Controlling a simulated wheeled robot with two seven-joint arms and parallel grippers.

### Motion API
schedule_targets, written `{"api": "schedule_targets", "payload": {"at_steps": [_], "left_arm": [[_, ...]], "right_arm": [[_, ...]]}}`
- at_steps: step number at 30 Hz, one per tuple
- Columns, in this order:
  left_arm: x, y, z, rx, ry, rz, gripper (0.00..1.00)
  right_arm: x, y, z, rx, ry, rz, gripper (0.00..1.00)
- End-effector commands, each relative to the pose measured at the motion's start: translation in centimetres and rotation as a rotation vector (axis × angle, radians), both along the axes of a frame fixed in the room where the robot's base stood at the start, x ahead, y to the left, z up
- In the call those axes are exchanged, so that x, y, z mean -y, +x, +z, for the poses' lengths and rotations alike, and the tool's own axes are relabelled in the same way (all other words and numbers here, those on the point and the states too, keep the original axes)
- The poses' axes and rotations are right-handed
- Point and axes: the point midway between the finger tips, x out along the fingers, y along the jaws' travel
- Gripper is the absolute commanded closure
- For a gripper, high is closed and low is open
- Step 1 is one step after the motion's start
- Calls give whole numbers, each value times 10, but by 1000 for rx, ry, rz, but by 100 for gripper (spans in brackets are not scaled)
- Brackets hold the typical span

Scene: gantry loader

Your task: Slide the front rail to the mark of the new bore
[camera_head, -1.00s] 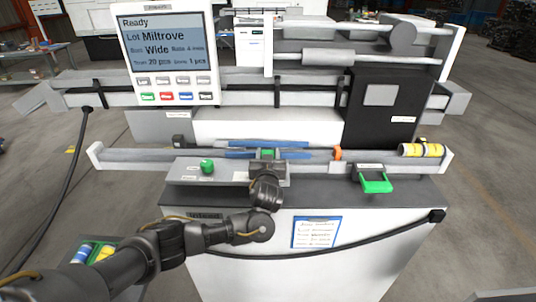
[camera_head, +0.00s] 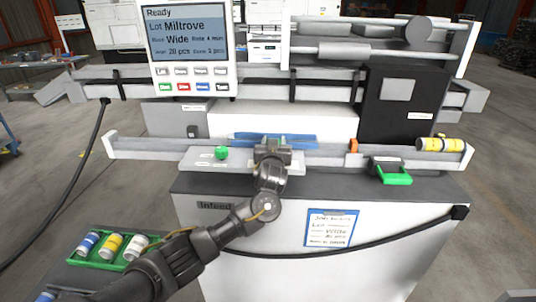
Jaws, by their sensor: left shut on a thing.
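I cannot tell for sure which strip is the front rail. A long grey beam (camera_head: 150,148) runs left and right of them. A grey plate with small labels (camera_head: 205,164) and a green knob (camera_head: 221,153) lies left of my gripper. The marks are too small to read. The screen (camera_head: 187,35) shows "Ready", "Lot Miltrove" and "Wide". My right gripper is not in view.
A green tray (camera_head: 82,262) holds several rolls at lower left. A black cable hangs across the cabinet front.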

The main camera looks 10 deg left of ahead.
Motion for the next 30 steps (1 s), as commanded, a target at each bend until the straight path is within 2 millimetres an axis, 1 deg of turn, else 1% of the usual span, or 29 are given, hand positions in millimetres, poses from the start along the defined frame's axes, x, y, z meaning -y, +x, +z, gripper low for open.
{"api": "schedule_targets", "payload": {"at_steps": [9, 10, 14, 24, 26, 30], "left_arm": [[0, 1, 3, 2, -3, -1, 97], [0, 1, 3, 2, -3, -1, 52], [0, 1, 2, 1, -2, -2, 36], [1, -2, -1, -1, -2, -2, 35], [2, -6, -2, -1, -3, -3, 35], [5, -25, -3, 0, -4, -4, 35]], "right_arm": [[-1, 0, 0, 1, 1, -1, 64], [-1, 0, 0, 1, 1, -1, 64], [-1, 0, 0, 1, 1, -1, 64], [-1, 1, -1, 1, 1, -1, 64], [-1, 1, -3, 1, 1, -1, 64], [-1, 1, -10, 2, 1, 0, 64]]}}
